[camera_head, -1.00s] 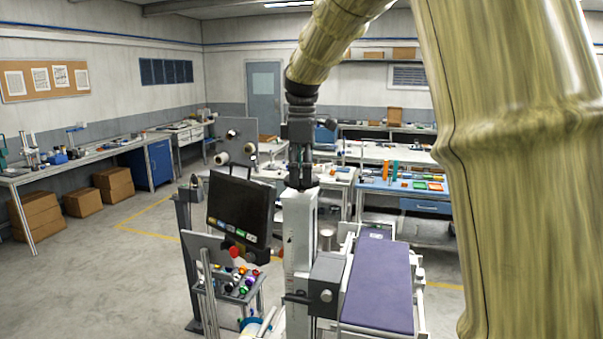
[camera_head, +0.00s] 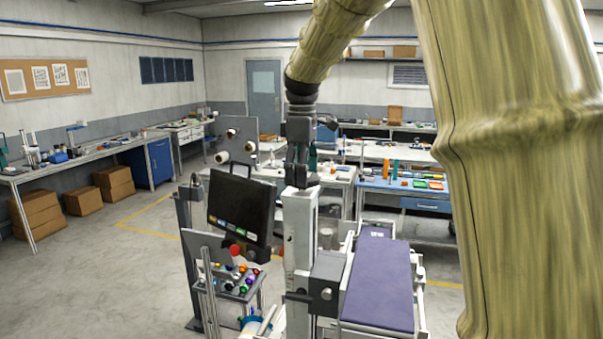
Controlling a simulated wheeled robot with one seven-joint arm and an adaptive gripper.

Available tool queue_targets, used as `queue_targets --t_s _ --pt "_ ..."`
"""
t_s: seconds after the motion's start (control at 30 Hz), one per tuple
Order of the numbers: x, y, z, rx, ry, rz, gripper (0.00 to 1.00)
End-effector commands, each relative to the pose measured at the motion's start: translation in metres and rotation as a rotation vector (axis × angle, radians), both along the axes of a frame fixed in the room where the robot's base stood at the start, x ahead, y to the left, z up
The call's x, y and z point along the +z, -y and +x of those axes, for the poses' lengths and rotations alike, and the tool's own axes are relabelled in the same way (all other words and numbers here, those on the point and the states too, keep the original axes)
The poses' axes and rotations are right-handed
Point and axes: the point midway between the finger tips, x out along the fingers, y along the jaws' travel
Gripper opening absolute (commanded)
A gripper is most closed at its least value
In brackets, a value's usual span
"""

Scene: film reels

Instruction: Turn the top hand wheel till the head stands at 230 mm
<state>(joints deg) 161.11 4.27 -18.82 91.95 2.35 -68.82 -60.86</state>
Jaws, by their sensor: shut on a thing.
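My gripper (camera_head: 299,172) points down at the top of a white upright column (camera_head: 299,240). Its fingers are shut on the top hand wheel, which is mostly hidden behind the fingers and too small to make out. A dark grey head (camera_head: 328,283) with a round knob sits low on the column's right side. Any scale marks on the column are too small to read, so the head's height in millimetres cannot be told.
A purple-topped bed (camera_head: 378,284) stands right of the column. A black monitor (camera_head: 240,208) and a stand with coloured knobs (camera_head: 243,282) are close on the left. A blue workbench (camera_head: 405,190) is behind. Open floor lies at left.

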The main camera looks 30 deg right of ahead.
Motion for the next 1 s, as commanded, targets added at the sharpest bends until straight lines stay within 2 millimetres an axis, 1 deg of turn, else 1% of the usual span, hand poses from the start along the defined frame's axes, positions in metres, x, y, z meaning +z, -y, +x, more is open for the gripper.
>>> queue_targets --t_s 1.0 --pt "0.0005 0.0007 0.0001 -0.964 0.001 -0.003 0.52"
